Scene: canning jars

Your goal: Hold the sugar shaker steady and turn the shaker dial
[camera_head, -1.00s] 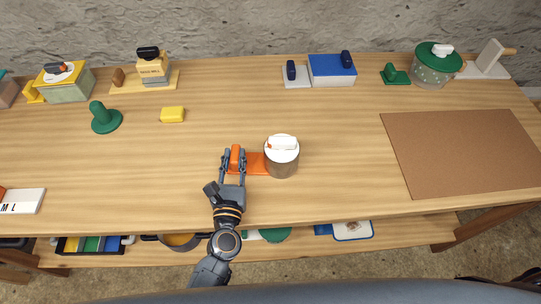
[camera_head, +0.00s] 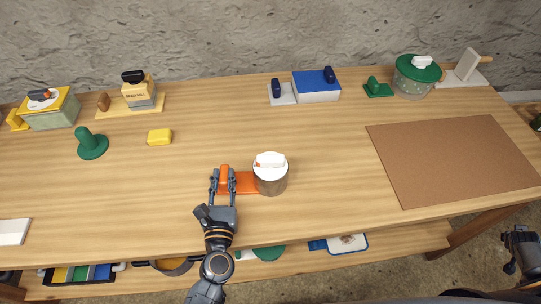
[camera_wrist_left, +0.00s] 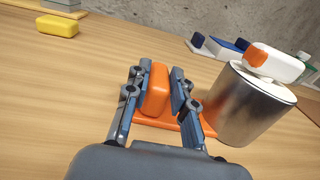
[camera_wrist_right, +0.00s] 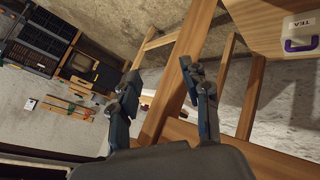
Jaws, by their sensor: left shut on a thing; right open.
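The sugar shaker (camera_head: 271,181) is a metal can with a white top, standing on the table near the front middle. Its dial (camera_head: 270,160) is a white bar with an orange end on top; it also shows in the left wrist view (camera_wrist_left: 275,62). An orange base with an upright orange grip block (camera_wrist_left: 157,90) adjoins the shaker's left side. My left gripper (camera_head: 224,176) is shut on that orange block, one finger on each side. My right gripper (camera_wrist_right: 165,90) is open and empty, away from the shaker; it also shows at the head view's right edge, beyond the table (camera_head: 522,250).
A brown mat (camera_head: 450,158) lies to the right. A yellow block (camera_head: 159,137) and a green knobbed piece (camera_head: 92,145) lie to the left. Boxes and a green-lidded jar (camera_head: 416,77) stand along the back. The table around the shaker is clear.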

